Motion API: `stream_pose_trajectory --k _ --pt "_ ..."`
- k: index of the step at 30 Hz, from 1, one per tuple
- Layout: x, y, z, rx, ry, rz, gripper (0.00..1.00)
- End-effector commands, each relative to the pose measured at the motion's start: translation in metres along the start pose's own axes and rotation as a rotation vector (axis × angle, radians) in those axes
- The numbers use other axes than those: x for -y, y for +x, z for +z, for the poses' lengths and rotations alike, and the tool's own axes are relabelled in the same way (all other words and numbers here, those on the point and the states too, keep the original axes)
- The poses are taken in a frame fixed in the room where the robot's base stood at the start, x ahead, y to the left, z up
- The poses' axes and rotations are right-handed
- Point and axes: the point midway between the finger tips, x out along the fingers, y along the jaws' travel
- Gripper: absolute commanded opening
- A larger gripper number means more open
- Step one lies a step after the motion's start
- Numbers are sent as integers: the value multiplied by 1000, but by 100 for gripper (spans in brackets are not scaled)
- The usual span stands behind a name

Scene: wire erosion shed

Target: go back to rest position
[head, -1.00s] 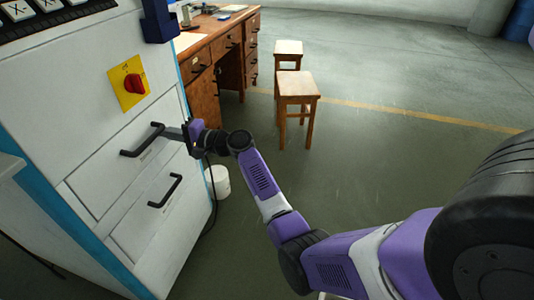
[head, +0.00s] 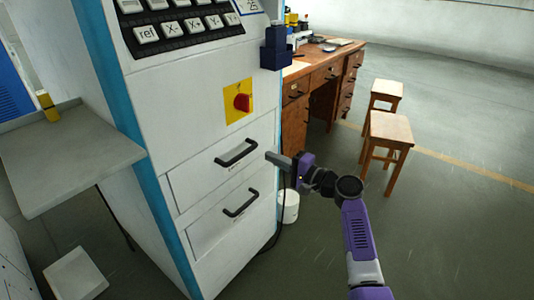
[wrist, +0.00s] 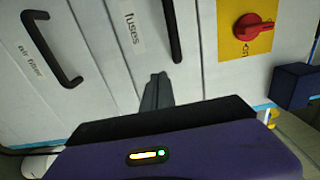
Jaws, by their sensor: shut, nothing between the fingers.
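My gripper (head: 272,157) is shut and empty in the head view, at the right of the white cabinet's two drawers. Its tip is close to the right end of the upper drawer's black handle (head: 236,153), apart from it as far as I can tell. In the wrist view the shut fingers (wrist: 156,92) point at the cabinet front, below the handle of the drawer labelled "fuses" (wrist: 172,30). The "air filter" drawer handle (wrist: 55,50) is at the left there. Both drawers look closed.
A red switch on a yellow plate (head: 231,110) is above the drawers. A grey side shelf (head: 70,165) stands out at the left. A wooden desk (head: 296,110), two stools (head: 390,128) and a white bucket (head: 289,212) are to the right. The floor at the lower right is clear.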

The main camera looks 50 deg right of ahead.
Motion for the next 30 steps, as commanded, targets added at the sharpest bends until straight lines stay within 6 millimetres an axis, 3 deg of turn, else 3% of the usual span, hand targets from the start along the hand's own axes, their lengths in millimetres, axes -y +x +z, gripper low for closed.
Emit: stream_pose_trajectory --k 12,18,21,26,30 --pt "0 -10 -2 -7 -7 -2 0" --pt "12 -14 -36 -154 -144 15 0" --pt "6 -30 -47 -269 -275 65 0" --pt "-17 -57 -32 -376 -456 152 0" --pt "-37 -85 -2 -431 -619 223 0"
